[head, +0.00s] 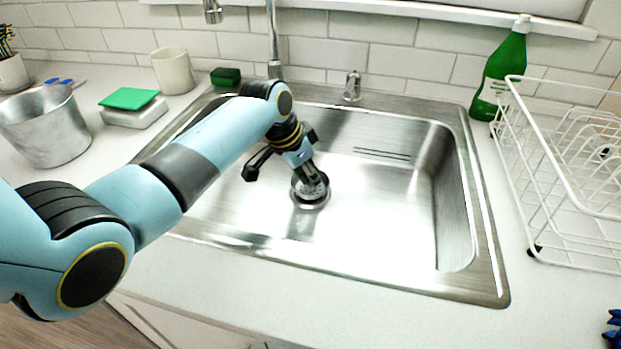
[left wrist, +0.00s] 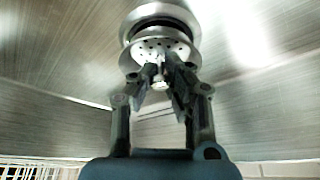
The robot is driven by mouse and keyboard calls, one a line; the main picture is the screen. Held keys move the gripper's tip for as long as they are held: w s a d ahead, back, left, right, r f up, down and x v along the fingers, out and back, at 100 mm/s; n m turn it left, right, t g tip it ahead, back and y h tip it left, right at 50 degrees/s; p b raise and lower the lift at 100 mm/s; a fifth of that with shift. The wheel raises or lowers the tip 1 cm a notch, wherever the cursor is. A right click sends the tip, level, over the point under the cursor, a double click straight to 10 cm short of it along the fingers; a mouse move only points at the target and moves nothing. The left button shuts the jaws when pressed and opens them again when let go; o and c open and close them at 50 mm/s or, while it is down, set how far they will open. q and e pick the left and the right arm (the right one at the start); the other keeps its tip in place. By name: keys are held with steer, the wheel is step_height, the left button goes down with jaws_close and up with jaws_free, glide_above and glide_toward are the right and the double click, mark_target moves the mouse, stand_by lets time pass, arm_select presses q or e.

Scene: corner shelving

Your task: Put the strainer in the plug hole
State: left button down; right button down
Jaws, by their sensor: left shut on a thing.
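The steel strainer (head: 311,189), a perforated disc with a small knob, is in my left gripper (head: 313,174), low in the sink (head: 390,225). The left wrist view shows the fingers (left wrist: 160,78) shut on the knob of the strainer (left wrist: 145,50). The plug hole's round metal rim (head: 311,206) shows just below the strainer, and it shows right behind it in the left wrist view (left wrist: 158,14). The strainer covers much of the hole; I cannot tell whether it touches the rim.
The tap (head: 272,40) rises behind my left arm, with a small metal fitting (head: 352,86) to its right. A green bottle (head: 503,72) and white dish rack (head: 575,190) stand right. A metal bucket (head: 45,125), cup (head: 173,71) and sponge (head: 225,77) stand left.

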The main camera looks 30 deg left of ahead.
arm_select(q)
steer(key=shift+f, duration=0.5)
steer(key=c, duration=1.4)
jaws_free()
steer(key=shift+f, duration=0.1)
steer(key=shift+o, duration=0.2)
steer(key=shift+r, duration=0.3)
steer(key=p+v, duration=0.1)
steer(key=v, duration=1)
steer(key=shift+s+r+p, duration=0.25)
steer(key=shift+r+p, duration=0.05)
steer(key=shift+p, duration=0.1)
